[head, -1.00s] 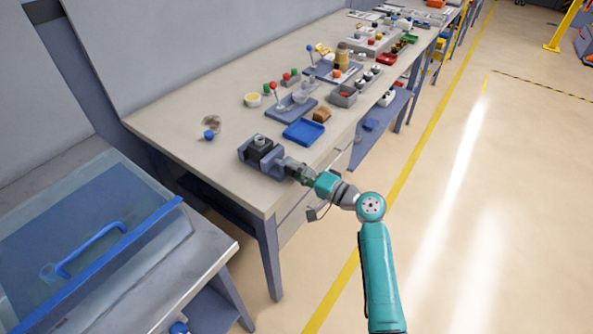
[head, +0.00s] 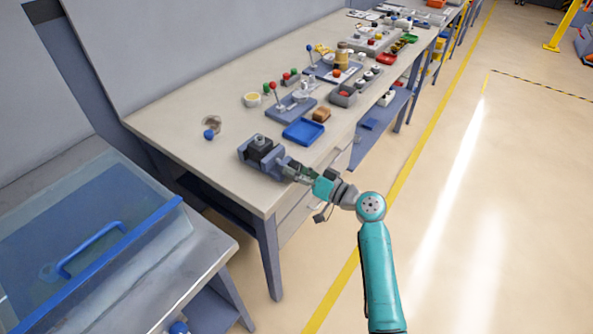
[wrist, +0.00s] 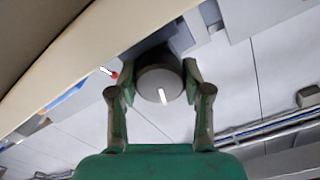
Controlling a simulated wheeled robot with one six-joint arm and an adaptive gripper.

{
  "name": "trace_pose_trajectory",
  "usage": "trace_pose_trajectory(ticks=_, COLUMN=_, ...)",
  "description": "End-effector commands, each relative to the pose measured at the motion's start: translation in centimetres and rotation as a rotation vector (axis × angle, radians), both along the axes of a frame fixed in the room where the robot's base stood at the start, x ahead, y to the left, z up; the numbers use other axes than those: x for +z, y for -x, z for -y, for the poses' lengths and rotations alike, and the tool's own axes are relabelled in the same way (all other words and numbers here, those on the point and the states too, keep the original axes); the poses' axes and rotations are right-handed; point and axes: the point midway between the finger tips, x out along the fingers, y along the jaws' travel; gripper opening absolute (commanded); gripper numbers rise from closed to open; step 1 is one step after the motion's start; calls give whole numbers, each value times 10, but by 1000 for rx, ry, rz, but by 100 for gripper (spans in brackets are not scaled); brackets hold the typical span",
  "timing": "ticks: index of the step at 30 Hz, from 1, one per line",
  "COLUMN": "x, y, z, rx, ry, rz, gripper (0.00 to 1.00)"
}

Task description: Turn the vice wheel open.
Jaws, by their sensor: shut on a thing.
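The vice (head: 258,152) is a dark grey block with a black workpiece in its jaws, near the front left corner of the bench. Its wheel (wrist: 160,84) is a round dark grey knob with a white mark on its face, seen end-on in the wrist view. My gripper (head: 291,170) reaches the front side of the vice from the right. In the wrist view my green gripper (wrist: 160,92) has a finger on each side of the wheel and is shut on it. The white mark stands nearly upright, leaning slightly. In the head view the gripper hides the wheel.
A blue-capped item (head: 209,134) lies behind left. The bench front edge is close below the vice. The floor to the right is clear.

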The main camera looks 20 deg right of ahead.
Motion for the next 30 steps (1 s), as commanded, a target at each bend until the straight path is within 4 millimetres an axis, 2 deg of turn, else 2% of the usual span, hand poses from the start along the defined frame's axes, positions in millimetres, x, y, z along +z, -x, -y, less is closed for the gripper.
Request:
trace_pose_trajectory(ticks=8, x=-3, y=1, z=0, rx=2, ry=64, rz=40, gripper=14)
trace_pose_trajectory(ticks=22, x=-3, y=1, z=0, rx=2, ry=72, rz=47, gripper=14)
trace_pose_trajectory(ticks=23, x=-3, y=1, z=0, rx=2, ry=72, rz=47, gripper=54)
trace_pose_trajectory(ticks=25, x=-3, y=1, z=0, rx=1, ry=72, rz=47, gripper=71)
trace_pose_trajectory(ticks=26, x=-3, y=1, z=0, rx=1, ry=72, rz=47, gripper=74)
trace_pose_trajectory(ticks=30, x=-2, y=0, z=0, rx=1, ry=72, rz=49, gripper=74)
